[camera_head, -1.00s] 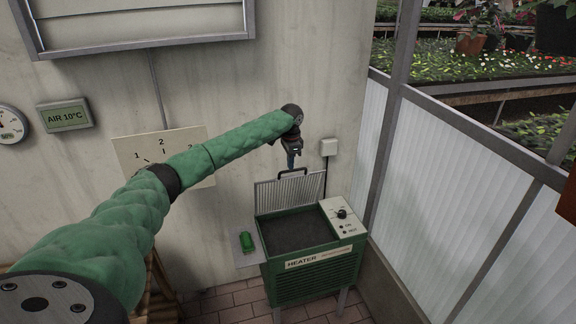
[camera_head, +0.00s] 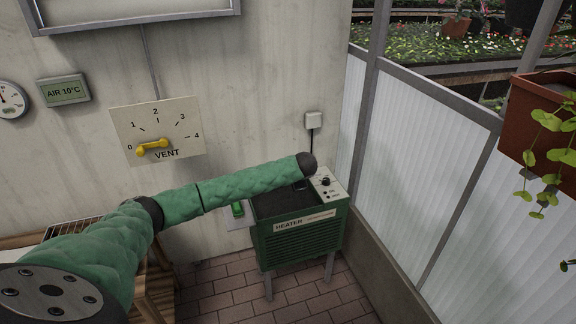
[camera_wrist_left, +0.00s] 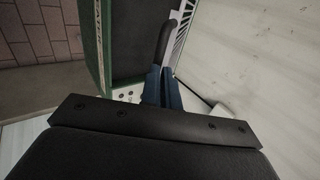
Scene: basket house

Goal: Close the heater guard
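The green heater (camera_head: 303,236) stands by the wall, with its dark top partly covered by my left forearm in the head view. The heater guard is hidden there behind my arm. In the left wrist view the guard's pale slats (camera_wrist_left: 182,28) show as a narrow strip beside the heater's dark top (camera_wrist_left: 128,42). The guard's black handle (camera_wrist_left: 164,42) reaches up from my left gripper (camera_wrist_left: 161,72), whose blue fingers are close together, apparently shut on it. My right gripper is not in view.
A heater control panel (camera_head: 327,184) with a dark knob is at the right of its top. A green object (camera_head: 238,208) lies on a small side shelf. Translucent panels (camera_head: 410,150) close off the right. A planter (camera_head: 545,125) hangs at the far right.

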